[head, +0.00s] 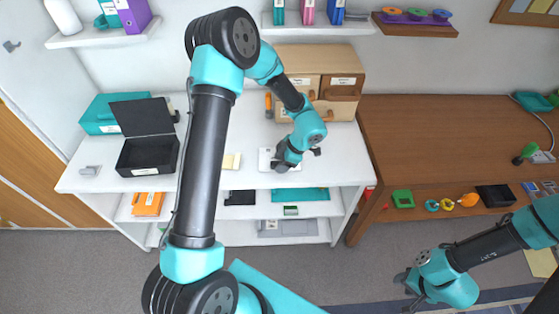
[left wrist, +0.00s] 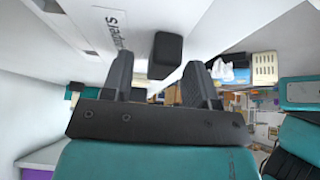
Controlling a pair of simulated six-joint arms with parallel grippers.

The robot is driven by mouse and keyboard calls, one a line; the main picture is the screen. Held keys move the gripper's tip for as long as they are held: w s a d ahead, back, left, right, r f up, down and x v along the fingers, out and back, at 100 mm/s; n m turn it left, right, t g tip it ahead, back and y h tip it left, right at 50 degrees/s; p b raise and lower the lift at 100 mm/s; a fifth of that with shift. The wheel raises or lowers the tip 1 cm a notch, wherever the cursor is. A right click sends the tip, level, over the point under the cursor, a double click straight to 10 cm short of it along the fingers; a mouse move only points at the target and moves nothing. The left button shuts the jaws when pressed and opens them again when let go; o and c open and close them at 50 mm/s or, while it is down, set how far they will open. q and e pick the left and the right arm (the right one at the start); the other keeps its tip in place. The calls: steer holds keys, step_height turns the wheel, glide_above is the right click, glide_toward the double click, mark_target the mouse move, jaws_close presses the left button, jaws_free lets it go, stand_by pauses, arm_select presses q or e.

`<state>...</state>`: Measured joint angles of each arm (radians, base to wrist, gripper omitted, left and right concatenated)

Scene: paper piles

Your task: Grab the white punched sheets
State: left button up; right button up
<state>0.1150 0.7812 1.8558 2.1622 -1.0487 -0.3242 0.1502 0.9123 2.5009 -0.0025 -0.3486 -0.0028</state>
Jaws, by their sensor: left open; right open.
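A small white piece (head: 265,158), perhaps the white sheets, lies on the white shelf top beside my left gripper (head: 284,166). My arm partly covers it, and I cannot make out punch holes. In the left wrist view my left gripper (left wrist: 158,82) has its two dark fingers apart. A dark block (left wrist: 166,48) shows between and beyond them, next to a white surface with a printed label (left wrist: 112,24); I cannot tell whether they touch. My right gripper (head: 412,288) is open and empty over the floor at the lower right.
A cream pile (head: 231,161) lies left of the white piece. An open black box (head: 147,155) stands further left. A wooden drawer cabinet (head: 318,70) stands behind my left gripper. The brown table (head: 450,130) at right is mostly clear.

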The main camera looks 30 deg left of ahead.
arm_select(q)
jaws_close()
stand_by(0.4)
steer(key=shift+r, duration=0.8)
step_height(320, 180, up, 2)
steer(key=shift+r, duration=0.15)
steer(key=s+d+r, duration=0.1)
steer(key=s+d, duration=0.7)
steer(key=s, duration=0.5)
steer(key=shift+s, duration=0.4)
steer(key=shift+d, duration=0.1)
